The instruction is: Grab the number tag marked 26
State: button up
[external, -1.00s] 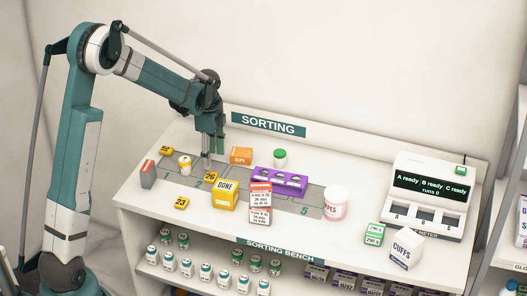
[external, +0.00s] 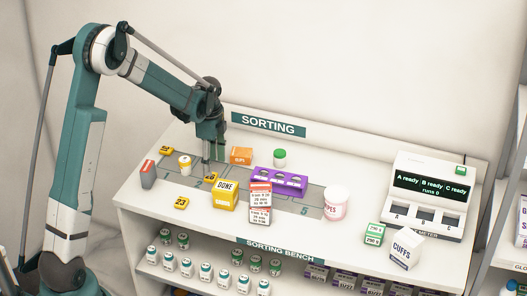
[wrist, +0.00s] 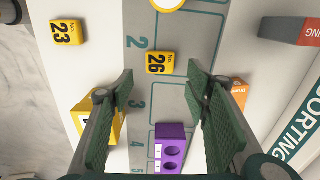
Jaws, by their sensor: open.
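The yellow number tag marked 26 (wrist: 159,63) lies flat on the grey numbered strip near the printed 2 in the wrist view. In the external view the tag (external: 210,178) is partly covered by my gripper and sits just behind the yellow DONE box (external: 224,194). My gripper (wrist: 160,82) is open and empty, its green fingers spread to either side of the tag, above the bench. In the external view my gripper (external: 213,158) is low over the tag; its exact height is hard to tell.
Another yellow tag marked 23 (wrist: 68,32) lies apart on the white bench top. The DONE box (wrist: 96,114) is close to the left finger, an orange box (wrist: 238,94) close to the right. A purple holder (wrist: 171,149) stands on the strip below.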

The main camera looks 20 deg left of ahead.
aim_at(213, 176)
jog(key=shift+f, duration=0.1)
jog(key=shift+f, duration=2.5)
jog(key=c, duration=0.9)
